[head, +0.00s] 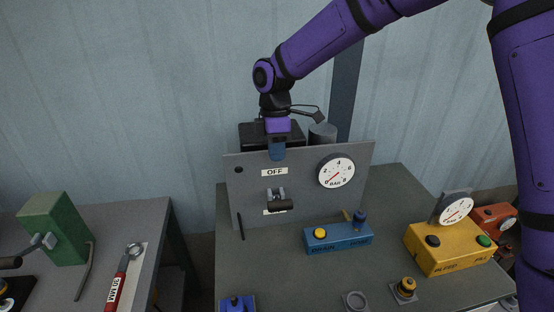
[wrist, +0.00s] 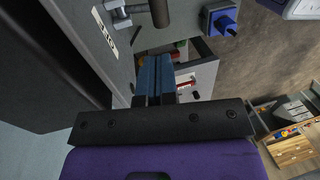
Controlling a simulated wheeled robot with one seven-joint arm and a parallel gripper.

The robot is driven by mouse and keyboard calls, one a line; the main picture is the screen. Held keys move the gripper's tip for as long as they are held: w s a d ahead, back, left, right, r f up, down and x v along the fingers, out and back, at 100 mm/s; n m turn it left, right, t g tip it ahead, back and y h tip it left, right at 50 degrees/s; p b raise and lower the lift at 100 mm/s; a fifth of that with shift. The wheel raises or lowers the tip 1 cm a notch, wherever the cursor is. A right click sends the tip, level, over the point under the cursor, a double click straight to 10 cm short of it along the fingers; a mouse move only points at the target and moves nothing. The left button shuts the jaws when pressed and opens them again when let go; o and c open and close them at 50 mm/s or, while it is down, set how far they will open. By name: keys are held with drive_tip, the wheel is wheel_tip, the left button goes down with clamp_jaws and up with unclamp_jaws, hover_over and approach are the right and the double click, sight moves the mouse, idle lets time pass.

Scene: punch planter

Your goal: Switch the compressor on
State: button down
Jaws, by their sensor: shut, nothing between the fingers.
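The grey upright panel (head: 300,165) carries a lever switch (head: 279,204) with a dark cylindrical handle. An OFF label (head: 274,172) sits above the lever; a second white label below is mostly hidden by the handle. The lever's exact angle is hard to tell. The lever handle also shows at the top of the wrist view (wrist: 159,12). A round BAR gauge (head: 336,171) on the panel has its red needle toward the low end. My gripper (head: 277,155), with blue fingers, is shut and empty, pointing down at the panel's top edge, above the lever and apart from it.
A dark box (head: 258,134) and grey cylinder (head: 322,133) stand behind the panel. On the table are a blue button box (head: 338,238), a yellow box (head: 448,250) with gauge and small blue and yellow parts. A left bench holds a green block (head: 58,228) and red-handled wrench (head: 119,285).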

sight(280, 209)
drive_tip(key=f, duration=0.4)
drive_tip(key=s+f, duration=0.1)
drive_tip(key=f, duration=0.2)
drive_tip(key=s+f, duration=0.1)
drive_tip(key=f, duration=0.3)
drive_tip(key=shift+s+d+f, duration=0.15)
drive_tip(key=shift+d+f, duration=0.1)
drive_tip(key=shift+f, duration=0.1)
drive_tip(key=shift+s+d+f+t, duration=0.1)
drive_tip(key=shift+s+f+t, duration=0.4)
drive_tip(key=shift+t, duration=0.4)
drive_tip(key=shift+s+d+f+t+y, duration=0.1)
drive_tip(key=shift+s+f+t+y, duration=0.15)
drive_tip(key=shift+f+t, duration=0.35)
drive_tip(key=shift+s+f+t+y, duration=0.15)
drive_tip(key=shift+s+f+t, duration=0.2)
drive_tip(key=shift+t, duration=0.45)
drive_tip(key=shift+s+d+f, duration=0.1)
drive_tip(key=shift+s+f, duration=0.15)
drive_tip(key=shift+f, duration=0.8)
drive_tip(key=shift+s+f, duration=0.25)
drive_tip(key=shift+f, duration=0.95)
